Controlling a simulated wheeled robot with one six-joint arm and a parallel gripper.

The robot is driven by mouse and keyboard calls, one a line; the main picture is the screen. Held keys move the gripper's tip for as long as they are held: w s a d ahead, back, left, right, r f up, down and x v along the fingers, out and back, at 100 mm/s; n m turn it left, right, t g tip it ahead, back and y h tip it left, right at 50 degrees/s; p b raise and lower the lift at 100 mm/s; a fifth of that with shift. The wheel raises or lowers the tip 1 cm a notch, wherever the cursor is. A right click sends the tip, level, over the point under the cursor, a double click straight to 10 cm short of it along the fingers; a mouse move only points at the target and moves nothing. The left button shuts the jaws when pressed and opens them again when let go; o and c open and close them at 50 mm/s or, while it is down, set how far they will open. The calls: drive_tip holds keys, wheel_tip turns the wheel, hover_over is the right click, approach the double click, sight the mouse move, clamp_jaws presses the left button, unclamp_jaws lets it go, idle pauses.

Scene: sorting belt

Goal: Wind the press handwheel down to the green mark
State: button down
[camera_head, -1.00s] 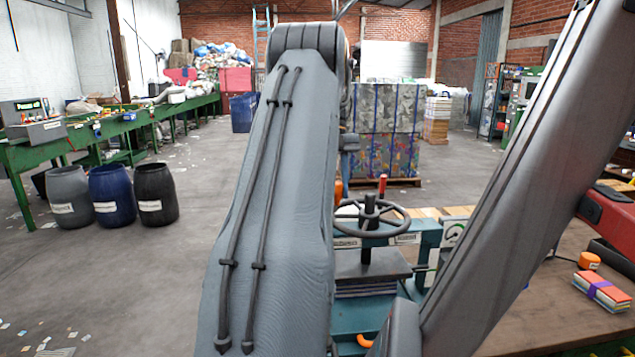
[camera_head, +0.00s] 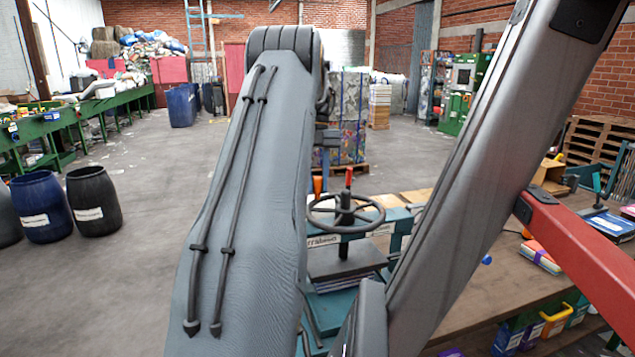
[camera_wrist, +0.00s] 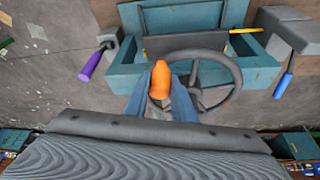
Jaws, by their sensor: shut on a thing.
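The press handwheel (camera_head: 370,222) is a dark grey spoked ring on a central screw, right of my arm in the head view. The handwheel also shows in the wrist view (camera_wrist: 238,88). An upright orange knob (camera_wrist: 160,80) is at its left rim and also shows in the head view (camera_head: 318,185). My gripper (camera_wrist: 160,92) is shut on this knob, a blue-grey finger on each side. A dark platen (camera_head: 345,260) sits under the screw, above a stack of thin sheets. No green mark can be made out; my arm hides part of the press.
The teal press frame (camera_wrist: 190,17) stands around the wheel. A purple-handled lever (camera_wrist: 92,65) is to its left and a blue-handled one (camera_wrist: 283,85) to its right in the wrist view. A wooden bench (camera_head: 480,290) lies right. Drums (camera_head: 93,200) stand on open floor left.

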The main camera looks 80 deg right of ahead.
drive_tip(key=c, duration=1.5)
unclamp_jaws()
drive_tip(key=shift+s, duration=0.15)
drive_tip(key=shift+c, duration=0.2)
drive_tip(key=shift+o, duration=0.3)
drive_tip(key=shift+r, duration=0.1)
drive_tip(key=v, duration=0.7)
drive_tip(key=shift+r+b, duration=0.3)
drive_tip(key=shift+b, duration=0.15)
drive_tip(key=shift+d, duration=0.15)
